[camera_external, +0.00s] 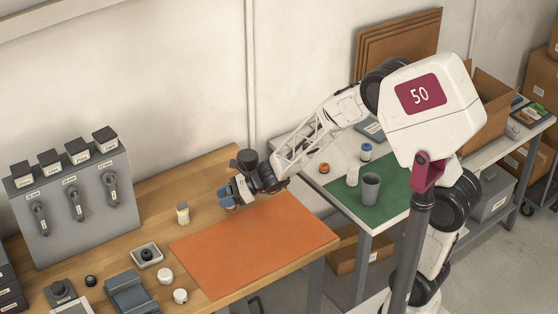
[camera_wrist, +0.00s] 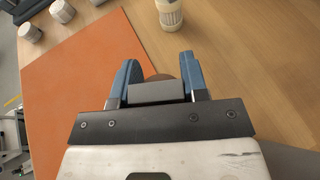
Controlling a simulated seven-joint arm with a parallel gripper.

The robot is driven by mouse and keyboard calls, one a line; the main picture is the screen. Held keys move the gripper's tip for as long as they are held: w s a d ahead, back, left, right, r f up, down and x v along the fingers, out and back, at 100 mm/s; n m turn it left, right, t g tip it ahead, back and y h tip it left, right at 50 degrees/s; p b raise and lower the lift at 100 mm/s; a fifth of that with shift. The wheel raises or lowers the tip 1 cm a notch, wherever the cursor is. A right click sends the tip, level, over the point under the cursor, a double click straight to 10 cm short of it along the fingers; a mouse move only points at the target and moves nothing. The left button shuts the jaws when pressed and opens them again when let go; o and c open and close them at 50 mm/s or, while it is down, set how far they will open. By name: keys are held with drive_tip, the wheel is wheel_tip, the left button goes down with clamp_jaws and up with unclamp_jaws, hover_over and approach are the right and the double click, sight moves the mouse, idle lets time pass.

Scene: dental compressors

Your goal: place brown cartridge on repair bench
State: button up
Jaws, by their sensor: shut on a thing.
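My gripper (camera_external: 230,200) is low over the wooden bench (camera_external: 217,170), near the back edge of its orange mat (camera_external: 250,245). In the wrist view my gripper (camera_wrist: 158,62) has its two blue fingers on either side of a brown rounded thing, the brown cartridge (camera_wrist: 158,77). Only a small arc of it shows; the grey palm hides the rest. I cannot make it out in the external view. Whether it touches the bench cannot be told. The orange mat (camera_wrist: 75,85) lies to the left of the fingers in the wrist view.
A white ribbed canister (camera_external: 182,213) stands on the bench left of my gripper, ahead of the fingers in the wrist view (camera_wrist: 169,14). White caps (camera_external: 165,275) and a grey tray (camera_external: 132,292) lie further left. A second table has a green mat (camera_external: 390,205) and a grey cup (camera_external: 371,190).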

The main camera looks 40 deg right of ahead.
drive_tip(key=shift+w+a+f, duration=0.1)
drive_tip(key=shift+w+a, duration=0.3)
drive_tip(key=shift+w, duration=0.4)
drive_tip(key=shift+w+a+f, duration=0.1)
drive_tip(key=shift+w+a, duration=0.25)
drive_tip(key=shift+w, duration=0.45)
drive_tip(key=shift+w+a, duration=0.4)
drive_tip(key=shift+w, duration=0.4)
drive_tip(key=shift+f, duration=1.75)
drive_tip(key=shift+f, duration=0.1)
drive_tip(key=o, duration=0.9)
